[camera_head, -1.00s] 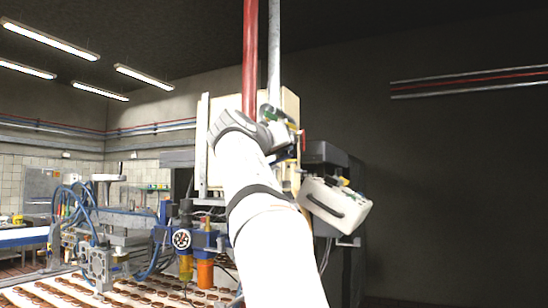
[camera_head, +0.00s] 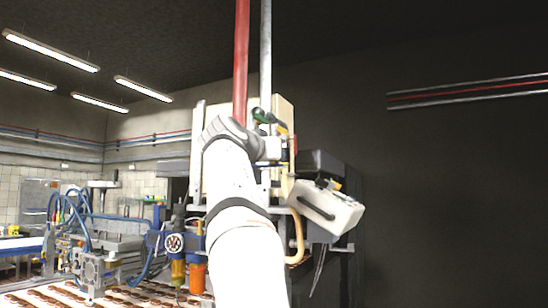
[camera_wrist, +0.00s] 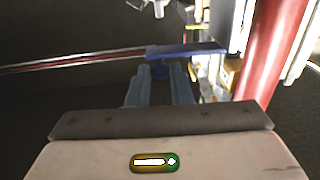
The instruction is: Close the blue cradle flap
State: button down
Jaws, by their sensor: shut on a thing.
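In the wrist view my gripper (camera_wrist: 168,84) shows as two blue-grey fingers, close together around a small blue knob-like part (camera_wrist: 160,70). That part sits just under a flat blue piece (camera_wrist: 187,48), which looks like the cradle flap. The blue piece lies across the view, and its right end is close to the red pipe (camera_wrist: 270,55). I cannot tell whether it is fully closed. In the head view my own arm covers this area, and neither the fingers nor the flap can be made out.
The red pipe (camera_head: 241,60) and a grey pipe (camera_head: 266,50) rise close to my arm. A cream panel (camera_head: 285,115) stands behind it. A conveyor with brown rounds (camera_head: 120,298) and blue-hosed machinery (camera_head: 95,262) are at lower left.

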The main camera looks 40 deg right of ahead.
jog(key=c, duration=1.3)
grip_release()
jog(key=b+v, duration=0.2)
jog(key=v, duration=0.5)
jog(key=shift+s+a+f, duration=0.1)
jog(key=shift+a, duration=0.3)
